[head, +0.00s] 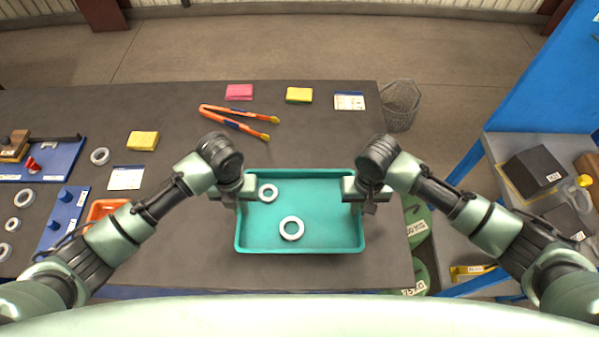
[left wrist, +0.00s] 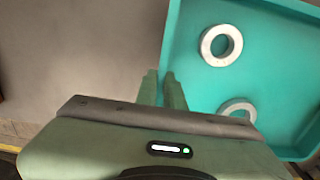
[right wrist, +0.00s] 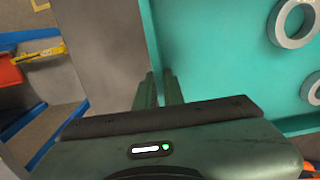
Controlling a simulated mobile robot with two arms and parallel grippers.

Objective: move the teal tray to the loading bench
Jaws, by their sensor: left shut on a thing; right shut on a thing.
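The teal tray (head: 330,228) is at the front middle of the dark grey table in the head view, with two pale metal rings (head: 291,228) (head: 268,193) inside it. My left gripper (head: 238,198) is shut on the tray's left wall, and my right gripper (head: 366,198) is shut on its right wall. The tray's left wall (left wrist: 172,45) shows between the fingers' side and the rings in the left wrist view. The tray's right side (right wrist: 185,60) shows in the right wrist view. I cannot tell whether the tray touches the table. No loading bench is clearly identifiable.
Orange tongs (head: 238,122), sponges (head: 143,141) and cards lie on the table (head: 310,140). A wire basket (head: 400,105) stands beyond its right edge. A grey surface with a blue frame (head: 480,165) and dark boxes (head: 535,172) is at the right. Green discs (head: 417,230) sit beside the table.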

